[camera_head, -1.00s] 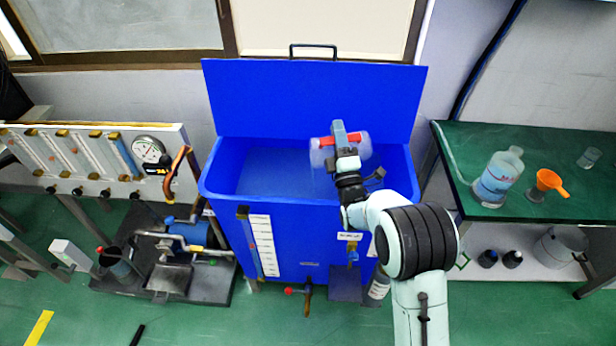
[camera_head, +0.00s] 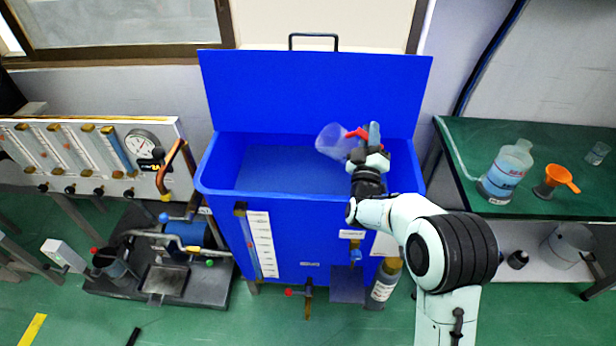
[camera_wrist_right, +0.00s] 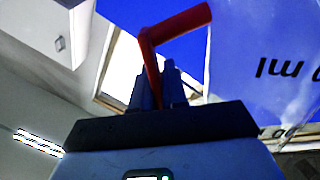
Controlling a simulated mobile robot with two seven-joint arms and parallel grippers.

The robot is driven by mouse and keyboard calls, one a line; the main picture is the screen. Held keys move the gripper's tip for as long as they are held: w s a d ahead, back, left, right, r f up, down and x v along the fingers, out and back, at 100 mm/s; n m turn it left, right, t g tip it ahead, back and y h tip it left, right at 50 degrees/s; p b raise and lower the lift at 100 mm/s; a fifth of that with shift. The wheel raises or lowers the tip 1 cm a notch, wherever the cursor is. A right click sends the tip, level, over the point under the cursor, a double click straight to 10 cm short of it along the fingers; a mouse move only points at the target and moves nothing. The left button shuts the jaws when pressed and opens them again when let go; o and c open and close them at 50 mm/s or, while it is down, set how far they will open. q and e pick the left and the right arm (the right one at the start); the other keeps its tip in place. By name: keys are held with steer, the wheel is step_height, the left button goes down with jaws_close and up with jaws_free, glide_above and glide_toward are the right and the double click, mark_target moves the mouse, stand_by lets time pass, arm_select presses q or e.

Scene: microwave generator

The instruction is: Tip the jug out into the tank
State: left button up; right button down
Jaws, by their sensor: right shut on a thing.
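The clear jug (camera_head: 334,142) with a red handle (camera_head: 357,133) is held over the open blue tank (camera_head: 216,180), tilted on its side with its wide end to the left. My right gripper (camera_head: 371,140) is shut on the red handle, above the tank's right part. In the right wrist view the red handle (camera_wrist_right: 152,62) passes at the fingers, and the clear jug wall (camera_wrist_right: 285,65) with printed marks fills the right side. Whether liquid is in the jug or leaving it cannot be told. My left gripper is not in view.
The tank's raised blue lid (camera_head: 310,95) stands behind it. A green bench (camera_head: 470,150) at right holds a large bottle (camera_head: 507,170), an orange funnel (camera_head: 556,181) and a small beaker (camera_head: 597,153). A gauge panel (camera_head: 90,155) and pump (camera_head: 185,236) stand at left.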

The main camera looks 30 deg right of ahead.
steer(key=m, duration=0.1)
steer(key=d+m+g+b, duration=0.1)
steer(key=shift+s+d+r+m+h, duration=0.1)
steer(key=shift+s+m+h, duration=0.05)
steer(key=shift+m+h, duration=0.25)
steer(key=shift+s+d+f+m+g+y+p, duration=0.2)
steer(key=shift+d+m+g, duration=0.55)
steer(key=shift+m, duration=0.5)
steer(key=shift+s+d+f+m+g+y+p, duration=0.15)
steer(key=shift+s+d+m+g+y, duration=0.1)
steer(key=shift+d+m+g, duration=0.8)
steer(key=shift+s+d+f+m+g+y+p, duration=0.25)
steer(key=shift+d+m, duration=0.4)
steer(key=shift+m, duration=0.85)
steer(key=shift+r, duration=0.2)
